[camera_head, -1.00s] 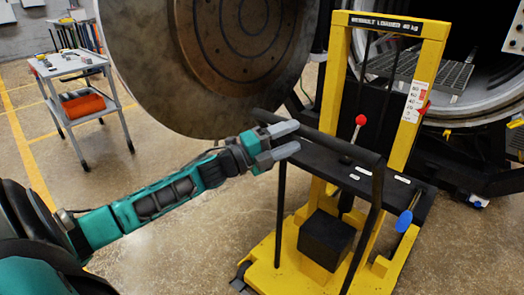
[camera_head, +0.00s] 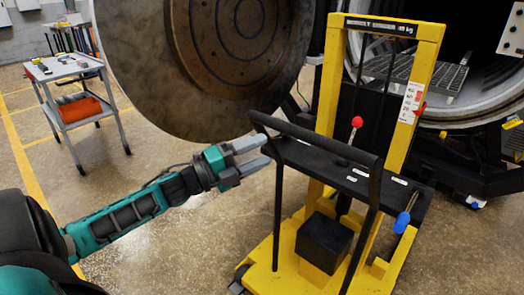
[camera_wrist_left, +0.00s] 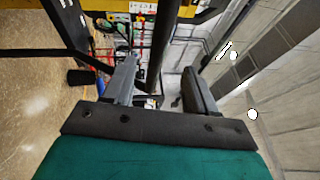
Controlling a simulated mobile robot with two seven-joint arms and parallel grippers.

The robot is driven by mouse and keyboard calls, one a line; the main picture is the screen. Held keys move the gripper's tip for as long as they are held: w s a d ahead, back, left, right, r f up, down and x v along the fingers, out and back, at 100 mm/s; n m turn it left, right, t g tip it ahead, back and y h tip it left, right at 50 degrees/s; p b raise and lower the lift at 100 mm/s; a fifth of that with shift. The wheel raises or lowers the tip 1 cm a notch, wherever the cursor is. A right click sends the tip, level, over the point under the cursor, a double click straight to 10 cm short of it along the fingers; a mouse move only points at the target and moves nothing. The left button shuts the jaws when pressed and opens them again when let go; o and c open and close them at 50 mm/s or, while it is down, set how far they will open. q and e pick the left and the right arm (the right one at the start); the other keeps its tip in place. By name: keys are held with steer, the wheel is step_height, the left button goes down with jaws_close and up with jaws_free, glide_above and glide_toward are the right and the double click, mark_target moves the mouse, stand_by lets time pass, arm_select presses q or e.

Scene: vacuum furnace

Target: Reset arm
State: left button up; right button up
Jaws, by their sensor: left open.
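My left arm reaches in from the left in the head view. Its left gripper (camera_head: 257,155) is open and empty, with its two grey fingers apart and pointing right. The fingertips are just left of the black push handle (camera_head: 312,137) of the yellow loader (camera_head: 430,40). In the left wrist view the open fingers (camera_wrist_left: 160,90) stand on either side of a dark bar (camera_wrist_left: 165,45) farther ahead; I cannot tell any contact. My right gripper is not in view.
The large round furnace door (camera_head: 170,90) hangs open above and behind my left gripper. The loader carries a red-knobbed lever (camera_head: 356,122) and a blue-handled tool (camera_head: 402,221). A grey cart (camera_head: 66,68) stands at the back left. Floor is clear in the lower middle.

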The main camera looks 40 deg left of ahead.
arm_select(q)
steer(key=s+d+f+n+g+y, duration=0.1)
steer(key=s+d+f+n+y, duration=0.25)
steer(key=f+n, duration=0.45)
steer(key=s+d+f+n+g+y, duration=0.25)
steer(key=d+f+n, duration=0.3)
steer(key=f, duration=0.45)
steer(key=s+d+f+n+g, duration=0.4)
steer(key=s+d+f+n, duration=0.3)
steer(key=s+d+f, duration=0.2)
steer(key=shift+s+d+n, duration=0.35)
steer(key=shift+d, duration=0.35)
